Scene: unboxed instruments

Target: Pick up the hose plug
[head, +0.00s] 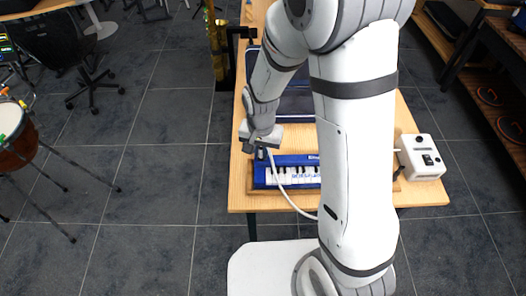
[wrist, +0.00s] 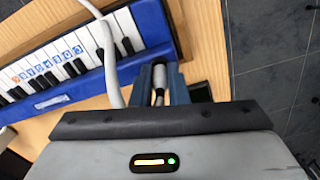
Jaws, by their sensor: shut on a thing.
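My gripper (wrist: 160,90) is at the left end of a blue melodica (head: 290,172). Its two dark blue fingers are shut on the hose plug (wrist: 159,84), a small grey piece mostly hidden between them. In the head view my gripper (head: 261,153) is small and the plug cannot be made out. A white hose (wrist: 111,62) crosses the melodica's keys beside my fingers. In the head view the hose (head: 289,197) curves from near the gripper down to the right and passes behind my arm.
The melodica lies on a wooden table (head: 238,194), by its front edge. A dark flat case (head: 294,104) lies behind it. A white box with a black switch (head: 421,158) stands at the right. My arm hides the table's middle. Tiled floor is open at left.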

